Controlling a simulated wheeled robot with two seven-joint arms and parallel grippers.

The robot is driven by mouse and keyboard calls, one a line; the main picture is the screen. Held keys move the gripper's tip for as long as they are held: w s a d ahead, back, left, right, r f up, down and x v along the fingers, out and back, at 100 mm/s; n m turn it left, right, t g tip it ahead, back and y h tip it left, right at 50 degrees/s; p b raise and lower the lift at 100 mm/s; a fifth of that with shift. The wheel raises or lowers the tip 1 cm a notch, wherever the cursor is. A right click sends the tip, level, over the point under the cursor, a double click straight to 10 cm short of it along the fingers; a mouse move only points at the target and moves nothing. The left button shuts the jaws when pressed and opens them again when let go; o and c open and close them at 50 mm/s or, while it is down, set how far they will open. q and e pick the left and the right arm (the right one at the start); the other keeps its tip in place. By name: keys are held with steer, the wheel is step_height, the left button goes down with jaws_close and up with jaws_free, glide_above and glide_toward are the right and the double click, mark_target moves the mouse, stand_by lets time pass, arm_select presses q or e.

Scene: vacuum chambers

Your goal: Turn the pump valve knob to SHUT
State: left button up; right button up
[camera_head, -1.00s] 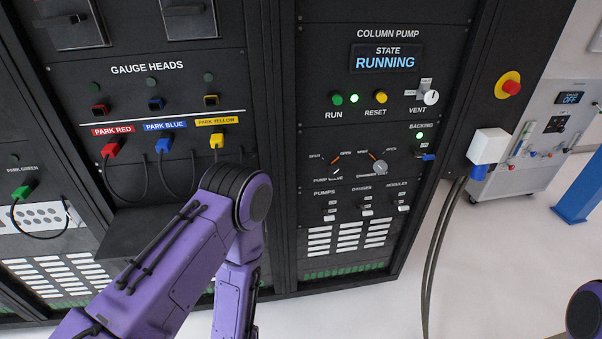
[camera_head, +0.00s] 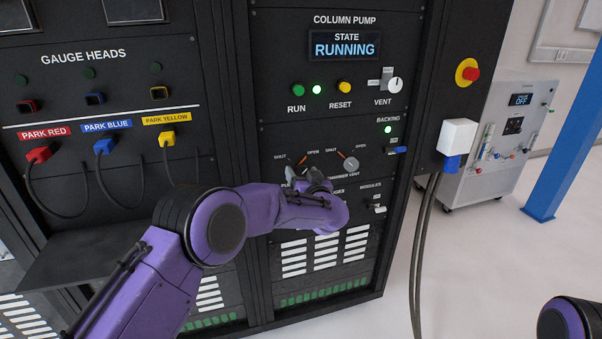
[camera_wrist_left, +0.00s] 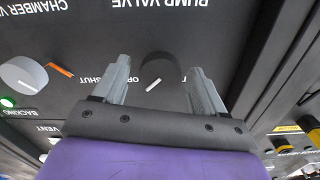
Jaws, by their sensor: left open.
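The pump valve knob (camera_wrist_left: 158,68) is a dark round knob with a white pointer line, seen upside down in the left wrist view. Its pointer slants toward the OPEN label side. My left gripper (camera_wrist_left: 162,76) is open, with one finger on each side of the knob; I cannot tell whether either finger touches it. One finger partly covers the OPEN label. In the head view the left gripper (camera_head: 318,180) is in front of the lower panel and largely hides the knob. My right gripper is out of view.
The chamber vent knob (camera_head: 351,164) is just right of the gripper. The state display (camera_head: 345,48) reads RUNNING. Small switches (camera_head: 378,207) and a blue-handled backing valve (camera_head: 396,150) are nearby. Cables hang below the white box (camera_head: 457,136).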

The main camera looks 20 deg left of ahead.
arm_select(q)
steer(key=shift+x, duration=0.75)
steer(key=c, duration=1)
